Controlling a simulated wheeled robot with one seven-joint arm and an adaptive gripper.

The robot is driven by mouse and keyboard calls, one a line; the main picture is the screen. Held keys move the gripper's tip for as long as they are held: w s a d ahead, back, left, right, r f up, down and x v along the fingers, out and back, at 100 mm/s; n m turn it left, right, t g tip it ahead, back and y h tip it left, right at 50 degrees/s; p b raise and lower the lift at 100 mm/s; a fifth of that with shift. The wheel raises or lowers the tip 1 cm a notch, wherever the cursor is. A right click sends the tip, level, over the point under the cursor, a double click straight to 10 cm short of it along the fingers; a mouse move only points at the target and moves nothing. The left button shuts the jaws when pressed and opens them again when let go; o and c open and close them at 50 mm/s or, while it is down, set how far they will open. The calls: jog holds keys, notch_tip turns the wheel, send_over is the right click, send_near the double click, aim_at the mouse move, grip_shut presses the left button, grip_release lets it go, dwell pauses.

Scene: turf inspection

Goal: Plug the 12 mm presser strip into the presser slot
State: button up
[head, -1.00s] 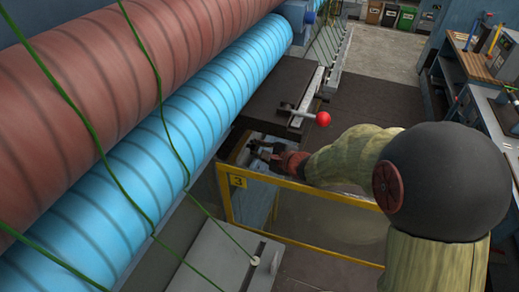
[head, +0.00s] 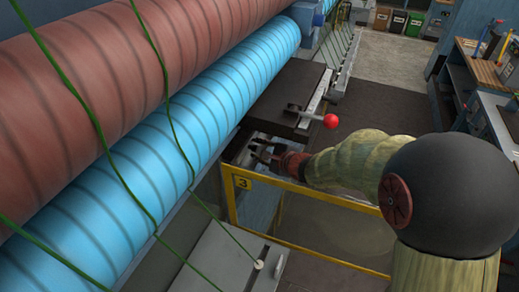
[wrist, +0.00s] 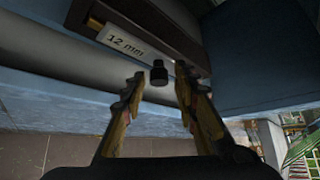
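In the wrist view, a white label (wrist: 125,42) reading "12 mm" sits on a dark brown bar or recess (wrist: 150,22). I cannot tell whether this is the presser strip or its slot. A small black knob (wrist: 158,74) stands just below the label. My gripper (wrist: 158,84) is open, with a finger on each side of the knob and visible space on both sides. In the head view, my gripper (head: 262,153) reaches in beside the dark machine table (head: 287,92), behind the yellow rail. No strip shows between the fingers.
A yellow rail (head: 315,191) marked 3 runs under my forearm. A red ball-tipped lever (head: 331,120) stands close above my arm. Blue (head: 190,130) and brown (head: 150,75) rollers with green strands lie left. Dark floor on the right is open.

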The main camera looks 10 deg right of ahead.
jog(key=shift+o, duration=0.9)
jog(key=shift+f, duration=0.1)
